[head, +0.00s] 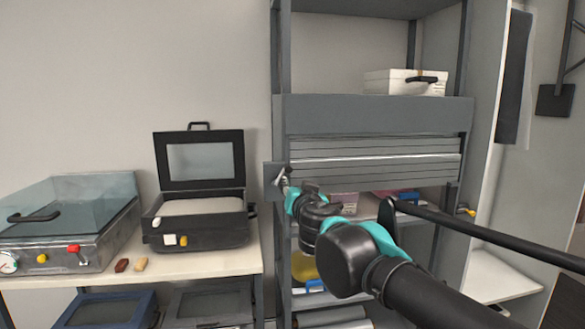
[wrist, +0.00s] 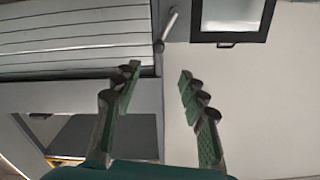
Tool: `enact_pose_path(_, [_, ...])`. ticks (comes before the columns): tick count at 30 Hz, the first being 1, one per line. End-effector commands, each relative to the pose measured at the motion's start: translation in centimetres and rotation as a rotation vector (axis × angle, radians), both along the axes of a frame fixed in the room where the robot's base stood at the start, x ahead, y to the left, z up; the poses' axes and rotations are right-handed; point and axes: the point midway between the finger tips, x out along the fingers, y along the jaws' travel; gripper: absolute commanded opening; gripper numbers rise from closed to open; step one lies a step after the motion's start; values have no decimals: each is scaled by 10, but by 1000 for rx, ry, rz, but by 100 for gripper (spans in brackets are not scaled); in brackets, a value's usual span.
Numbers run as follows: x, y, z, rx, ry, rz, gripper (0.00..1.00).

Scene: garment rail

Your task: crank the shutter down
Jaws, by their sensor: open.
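The grey slatted shutter (head: 375,160) hangs partly down under its housing on the rack; the shelf opening below it is still uncovered. It also shows at the upper left in the wrist view (wrist: 70,35). A small crank (head: 279,177) sits on a plate at the rack's left post. In the wrist view the crank's light rod and darker end (wrist: 168,28) lie just beyond my fingertips, between and above them. My gripper (wrist: 159,76) is open and empty, with its green-padded fingers apart. In the head view my gripper (head: 287,188) is at the crank, its fingers mostly hidden.
A black open-lidded case (head: 200,218) and a glass-covered machine (head: 70,220) stand on the table at left. A white box (head: 404,82) sits on the rack's upper shelf. Shelf goods sit below the shutter. The wall between case and rack is clear.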

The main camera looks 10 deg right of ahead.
Motion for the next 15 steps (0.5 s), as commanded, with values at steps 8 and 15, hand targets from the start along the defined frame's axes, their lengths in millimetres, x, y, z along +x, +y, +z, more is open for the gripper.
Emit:
enact_pose_path(8, [-10,2,1,-187,-12,1,43])
enact_pose_path(15, [12,0,2,-183,-11,-1,43])
